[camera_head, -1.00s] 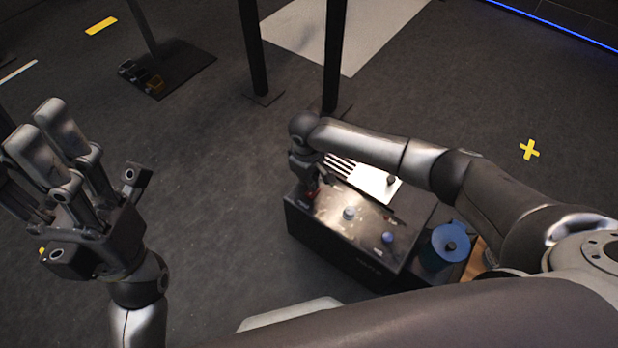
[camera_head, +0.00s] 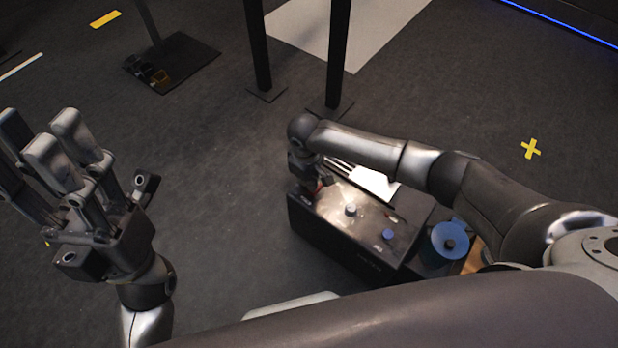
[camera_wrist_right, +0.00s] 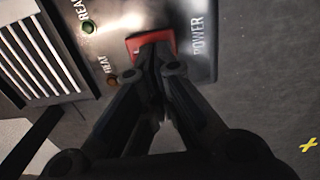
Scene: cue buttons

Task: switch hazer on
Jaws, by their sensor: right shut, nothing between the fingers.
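The hazer (camera_head: 340,230) is a dark box with a metal panel on top, on the floor right of centre in the head view. In the right wrist view its panel (camera_wrist_right: 120,15) carries a red switch (camera_wrist_right: 150,40) labelled POWER, with green READY and amber HEAT lamps beside it. My right gripper (camera_wrist_right: 158,62) is shut and empty, its tips at the red switch and covering part of it. I cannot tell how firmly they touch. My right gripper shows in the head view (camera_head: 314,188) at the panel's left end. My left gripper (camera_head: 50,150) is raised at the left with its fingers apart, empty.
A grey knob (camera_head: 350,209) and a blue knob (camera_head: 388,235) stand on the panel. A blue round item (camera_head: 450,242) sits right of the hazer. Black posts (camera_head: 338,55) stand behind it.

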